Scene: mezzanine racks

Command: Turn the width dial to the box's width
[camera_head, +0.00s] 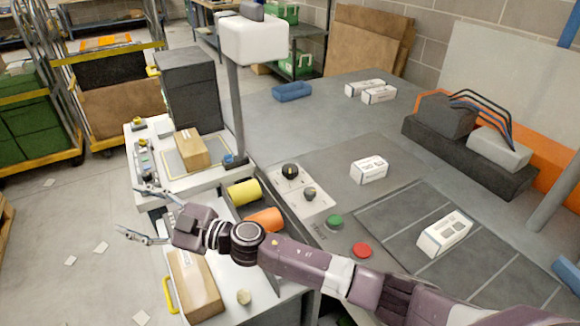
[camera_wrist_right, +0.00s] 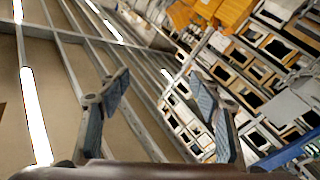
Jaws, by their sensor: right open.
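Two black dials, an upper one (camera_head: 289,170) and a lower one (camera_head: 309,194), sit on a white panel (camera_head: 318,207) on the grey bench. Their labels are too small to read, so I cannot tell which sets width. A brown box (camera_head: 191,150) sits on a white platform at the left; another brown box (camera_head: 195,284) lies nearer. My right gripper (camera_head: 128,209) is open and empty, left of the dials and well apart from them. In the right wrist view the spread fingers (camera_wrist_right: 160,85) point away from the bench. My left gripper is not in view.
Green (camera_head: 334,221) and red (camera_head: 362,250) buttons sit beside the dial panel. Yellow (camera_head: 243,192) and orange (camera_head: 266,219) rolls lie near my right forearm. A pole with a white head (camera_head: 253,40) rises behind. White cartons (camera_head: 369,168) stand on the bench.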

